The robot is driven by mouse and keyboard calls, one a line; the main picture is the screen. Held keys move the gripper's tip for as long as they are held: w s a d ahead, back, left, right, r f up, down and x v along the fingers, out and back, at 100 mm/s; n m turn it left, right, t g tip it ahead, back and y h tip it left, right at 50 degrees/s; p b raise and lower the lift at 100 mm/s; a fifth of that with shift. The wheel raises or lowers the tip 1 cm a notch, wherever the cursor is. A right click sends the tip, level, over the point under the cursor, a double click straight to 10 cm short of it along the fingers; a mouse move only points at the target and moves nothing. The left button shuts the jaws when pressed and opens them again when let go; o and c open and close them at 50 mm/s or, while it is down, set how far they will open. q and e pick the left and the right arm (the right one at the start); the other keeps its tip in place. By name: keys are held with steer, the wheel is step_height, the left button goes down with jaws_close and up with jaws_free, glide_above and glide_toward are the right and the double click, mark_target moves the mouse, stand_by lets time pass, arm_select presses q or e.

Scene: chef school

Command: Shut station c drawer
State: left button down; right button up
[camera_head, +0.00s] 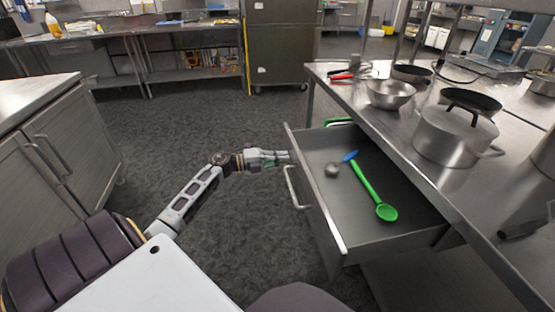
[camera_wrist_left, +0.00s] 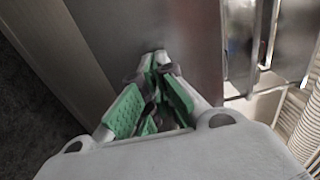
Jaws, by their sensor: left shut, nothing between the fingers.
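The drawer (camera_head: 345,212) is pulled open from the steel counter (camera_head: 440,185) on the right in the head view. The left wrist view shows the green-padded fingers (camera_wrist_left: 158,68) together against a grey metal panel (camera_wrist_left: 150,25); contact is hard to judge. My right gripper is out of view.
On the counter stand a metal bowl (camera_head: 391,94), a lidded pot (camera_head: 455,136) and pans. A steel cabinet (camera_head: 50,140) stands at the left. The dark floor (camera_head: 190,125) between is clear. A tall steel cabinet (camera_head: 285,45) stands at the back.

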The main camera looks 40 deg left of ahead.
arm_select(q)
steer(key=shift+w, duration=0.1)
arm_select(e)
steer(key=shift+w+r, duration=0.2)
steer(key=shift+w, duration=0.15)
arm_select(q)
glide_toward(354, 153)
steer(key=s+a+r, duration=0.1)
steer(key=s+a, duration=0.1)
steer(key=s+a+r, duration=0.1)
steer(key=s, duration=0.1)
steer(key=shift+s+a+r, duration=0.1)
steer(key=shift+a+r, duration=0.05)
steer(key=shift+r, duration=0.15)
steer(key=b+x, duration=0.2)
steer(key=x, duration=1.2)
steer(key=shift+w+d, duration=0.4)
steer(key=shift+w, duration=0.2)
steer(key=shift+r, duration=0.1)
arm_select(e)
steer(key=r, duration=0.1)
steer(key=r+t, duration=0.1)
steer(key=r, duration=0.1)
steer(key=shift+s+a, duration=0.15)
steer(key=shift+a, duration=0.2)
arm_select(q)
steer(key=shift+d, duration=0.1)
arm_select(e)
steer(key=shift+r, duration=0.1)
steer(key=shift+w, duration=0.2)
